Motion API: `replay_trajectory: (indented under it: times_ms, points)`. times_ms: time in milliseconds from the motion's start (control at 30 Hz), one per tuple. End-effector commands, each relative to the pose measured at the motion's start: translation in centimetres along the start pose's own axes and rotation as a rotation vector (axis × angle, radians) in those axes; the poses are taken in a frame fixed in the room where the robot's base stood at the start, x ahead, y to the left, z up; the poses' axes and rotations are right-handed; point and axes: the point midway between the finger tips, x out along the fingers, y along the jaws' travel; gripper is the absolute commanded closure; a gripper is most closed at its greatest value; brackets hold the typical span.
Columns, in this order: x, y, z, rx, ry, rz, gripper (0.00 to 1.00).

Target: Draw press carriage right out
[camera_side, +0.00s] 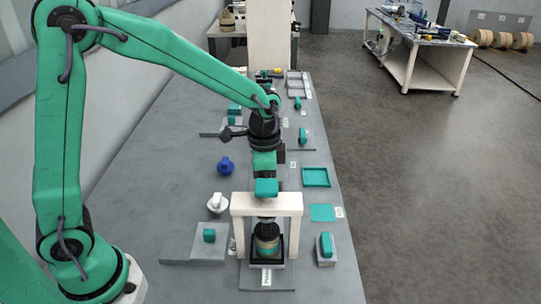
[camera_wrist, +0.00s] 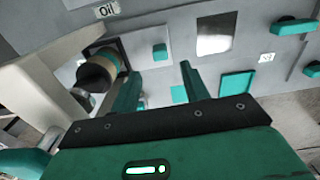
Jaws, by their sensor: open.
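The press is a white arch (camera_side: 267,203) near the front of the bench; its pale frame also fills the left of the wrist view (camera_wrist: 40,70). Under the arch a brown-and-teal round piece (camera_side: 267,246) sits on a dark square base, which seems to be the carriage (camera_side: 250,262). The round piece also shows in the wrist view (camera_wrist: 97,72), left of my fingers. My gripper (camera_side: 266,188) hangs above the arch in the side view, overlapping its top edge. In the wrist view my gripper (camera_wrist: 158,72) is open, with nothing between its two green fingers.
A grey plate with a teal block (camera_side: 209,235) lies left of the press, with a white knobbed piece (camera_side: 217,203) behind it. A teal-topped block (camera_side: 326,247) stands to the right. A teal tray (camera_side: 316,177) and flat teal square (camera_side: 322,212) lie along the right edge.

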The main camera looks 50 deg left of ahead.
Motion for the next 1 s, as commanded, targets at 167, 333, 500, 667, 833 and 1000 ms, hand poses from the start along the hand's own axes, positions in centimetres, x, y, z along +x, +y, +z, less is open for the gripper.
replay_trajectory:
  times_ms: [167,333,500,667,833,1000]
  points:
    - [0.9,0.0,-0.5,0.026,-0.013,0.009,0.55]
    - [1.0,0.0,-0.5,0.027,-0.014,0.009,0.55]
    - [1.5,0.0,-0.5,0.026,-0.015,0.010,0.55]
    - [2.8,0.0,-0.5,0.026,-0.015,0.010,0.55]
    - [4.9,0.1,-0.4,0.026,-0.017,0.011,0.55]
    - [6.9,0.1,-0.4,0.026,-0.015,0.010,0.55]
